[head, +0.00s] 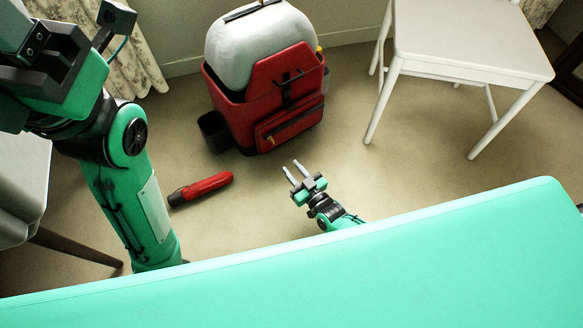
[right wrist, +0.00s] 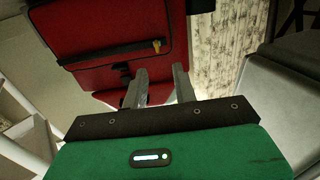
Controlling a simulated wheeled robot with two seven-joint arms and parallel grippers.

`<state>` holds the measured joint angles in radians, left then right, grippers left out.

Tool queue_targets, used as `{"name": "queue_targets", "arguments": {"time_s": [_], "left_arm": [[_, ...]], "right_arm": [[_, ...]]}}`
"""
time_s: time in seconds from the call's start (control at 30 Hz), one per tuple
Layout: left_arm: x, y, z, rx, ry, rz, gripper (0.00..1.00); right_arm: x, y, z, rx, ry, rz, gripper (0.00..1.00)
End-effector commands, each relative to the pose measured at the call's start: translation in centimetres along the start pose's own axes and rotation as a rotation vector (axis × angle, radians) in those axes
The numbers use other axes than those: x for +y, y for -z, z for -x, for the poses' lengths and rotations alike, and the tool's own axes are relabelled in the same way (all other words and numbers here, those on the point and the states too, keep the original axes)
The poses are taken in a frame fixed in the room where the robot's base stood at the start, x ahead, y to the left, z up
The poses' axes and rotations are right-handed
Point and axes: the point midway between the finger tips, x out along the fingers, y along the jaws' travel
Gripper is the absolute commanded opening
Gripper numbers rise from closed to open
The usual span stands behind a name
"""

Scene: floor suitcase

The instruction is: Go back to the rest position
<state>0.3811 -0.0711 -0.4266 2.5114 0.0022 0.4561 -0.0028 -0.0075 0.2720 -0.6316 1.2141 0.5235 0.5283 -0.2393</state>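My right gripper (head: 290,166) is over the carpet near the middle of the head view. Its two grey fingers are apart with nothing between them; they also show apart in the right wrist view (right wrist: 160,88). The red suitcase (head: 290,95) with a rounded grey top (head: 255,45) stands upright beyond the gripper, with a clear gap between them. Its red front also shows ahead of the fingers in the right wrist view (right wrist: 110,30).
A red-and-black flashlight-like object (head: 201,188) lies on the carpet left of my right gripper. A black open pocket or bin (head: 214,130) is beside the suitcase. A white chair (head: 470,40) stands at the upper right, and grey furniture (head: 22,185) at the left.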

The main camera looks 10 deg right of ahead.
Motion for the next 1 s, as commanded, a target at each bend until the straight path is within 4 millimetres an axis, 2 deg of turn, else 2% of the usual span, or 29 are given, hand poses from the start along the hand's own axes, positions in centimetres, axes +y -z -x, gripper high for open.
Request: {"name": "queue_targets", "arguments": {"time_s": [0.6,0.7,0.77,0.87,0.97,1.0], "left_arm": [[-0.1,-0.2,0.1,-0.010,-0.004,-0.007,0.50],[-0.3,-0.3,-0.1,-0.008,0.004,-0.006,0.50],[-0.4,-0.5,-0.1,-0.015,0.006,-0.009,0.50],[-0.8,-0.8,-0.1,-0.036,0.012,-0.019,0.50],[-1.3,-1.3,0.2,-0.063,0.021,-0.032,0.50],[-1.5,-1.4,0.4,-0.076,0.025,-0.037,0.50]], "right_arm": [[0.1,0.0,0.1,0.001,0.000,0.000,0.28],[-0.1,0.7,0.0,0.012,0.001,-0.002,0.28],[-0.6,2.2,-0.3,0.039,0.004,-0.008,0.28],[-1.6,7.1,-1.0,0.126,0.010,-0.025,0.28],[-2.9,14.3,-1.5,0.256,0.016,-0.045,0.28],[-3.3,17.5,-1.5,0.313,0.017,-0.053,0.28]]}}
